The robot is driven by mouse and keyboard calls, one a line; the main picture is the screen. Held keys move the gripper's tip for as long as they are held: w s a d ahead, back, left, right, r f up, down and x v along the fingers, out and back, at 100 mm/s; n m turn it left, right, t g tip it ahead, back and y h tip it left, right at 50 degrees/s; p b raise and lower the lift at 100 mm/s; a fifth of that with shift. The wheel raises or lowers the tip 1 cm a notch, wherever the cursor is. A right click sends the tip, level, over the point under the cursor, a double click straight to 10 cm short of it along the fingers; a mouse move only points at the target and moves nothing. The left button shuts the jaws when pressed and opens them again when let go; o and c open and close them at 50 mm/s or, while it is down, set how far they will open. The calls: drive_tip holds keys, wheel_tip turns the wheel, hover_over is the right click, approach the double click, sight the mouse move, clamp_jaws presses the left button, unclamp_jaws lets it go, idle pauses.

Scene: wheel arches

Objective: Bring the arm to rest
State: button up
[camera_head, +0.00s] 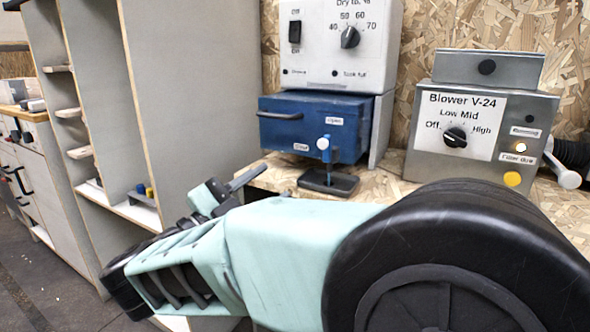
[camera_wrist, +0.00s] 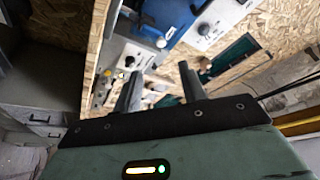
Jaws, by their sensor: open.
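My arm reaches across the lower part of the head view, its pale green link angled down to the left. My gripper (camera_head: 232,187) shows partly behind the arm, in front of the shelf unit and the bench edge. In the wrist view my gripper (camera_wrist: 160,88) has its two dark fingers apart with nothing between them. The fingers point toward the wooden bench and the devices on it. I cannot tell how far they are from the bench edge.
A grey Blower V-24 box (camera_head: 482,130) and a white dial unit (camera_head: 338,45) above a blue drawer box (camera_head: 312,124) stand on the wooden bench (camera_head: 275,172). A small lever stand (camera_head: 327,180) is near its edge. A grey shelf unit (camera_head: 195,90) stands left.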

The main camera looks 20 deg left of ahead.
drive_tip(key=shift+s+a+f, duration=0.15)
drive_tip(key=shift+s+a, duration=0.05)
drive_tip(key=shift+s, duration=0.25)
drive_tip(key=w+a+r+n+g+y, duration=0.25)
drive_tip(key=w+r+n+y, duration=0.45)
drive_tip(key=n+y, duration=0.65)
drive_tip(key=s+d+f+n+g+h, duration=0.25)
drive_tip(key=s+d+f+g, duration=0.45)
drive_tip(key=d, duration=0.7)
drive_tip(key=s+d+f+n+g+h, duration=0.1)
drive_tip(key=s+d+f+n+g, duration=0.3)
drive_tip(key=s+d, duration=0.7)
drive_tip(key=s+d+f+n+g+h, duration=0.15)
drive_tip(key=s+d+f+g, duration=0.55)
drive_tip(key=d, duration=0.9)
wheel_tip(320, 180, up, 27)
drive_tip(key=w+p, duration=0.2)
drive_tip(key=p, duration=2.5)
drive_tip(key=shift+w+f+t, duration=0.15)
drive_tip(key=shift+w+t, duration=0.15)
drive_tip(key=shift+t, duration=0.15)
